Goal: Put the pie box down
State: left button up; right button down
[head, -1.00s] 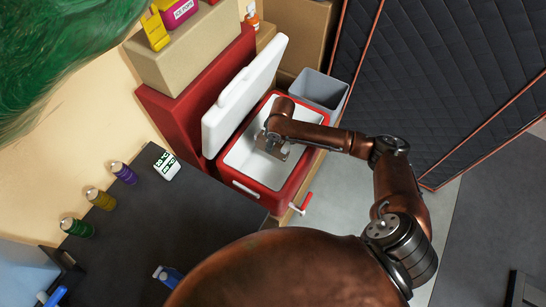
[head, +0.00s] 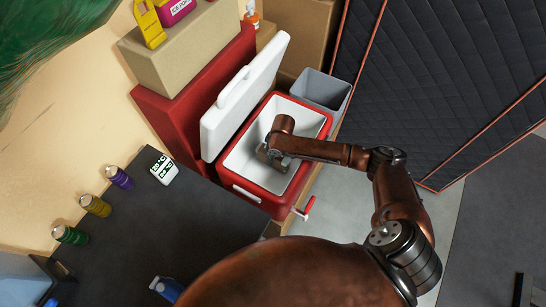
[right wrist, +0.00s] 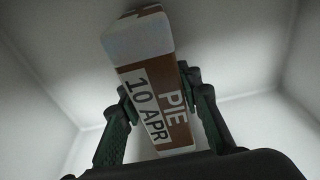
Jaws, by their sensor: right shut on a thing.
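The pie box (right wrist: 155,85) is a brown and white carton marked "PIE 10 APR", seen in the right wrist view. My right gripper (right wrist: 165,95) is shut on it, one finger on each side. In the head view my right gripper (head: 272,157) is down inside the open red cooler (head: 260,199) with a white lining. The pie box is hidden there by my arm and hand. Whether the box touches the cooler floor cannot be told. My left gripper is not in view.
The cooler's white lid (head: 243,97) stands open on its left side. A grey bin (head: 322,90) is just behind it. A dark counter (head: 150,225) at left holds several small cans and a white thermometer display (head: 164,168). A dark padded panel (head: 440,80) stands at right.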

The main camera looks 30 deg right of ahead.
jog(key=c, duration=1.8)
grip_release()
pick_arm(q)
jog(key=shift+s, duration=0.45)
pick_arm(e)
jog(key=o, duration=0.4)
jog(key=shift+r, duration=0.15)
jog(key=r+p, duration=0.1)
jog(key=r, duration=0.2)
jog(key=s+r+p, duration=0.1)
jog(key=r, duration=0.3)
jog(key=r+p, duration=0.2)
jog(key=r, duration=0.1)
jog(key=shift+s+d+r, duration=0.2)
jog(key=shift+d+r, duration=0.15)
jog(key=shift+d, duration=0.05)
jog(key=shift+s+r, duration=0.1)
jog(key=shift+r, duration=0.45)
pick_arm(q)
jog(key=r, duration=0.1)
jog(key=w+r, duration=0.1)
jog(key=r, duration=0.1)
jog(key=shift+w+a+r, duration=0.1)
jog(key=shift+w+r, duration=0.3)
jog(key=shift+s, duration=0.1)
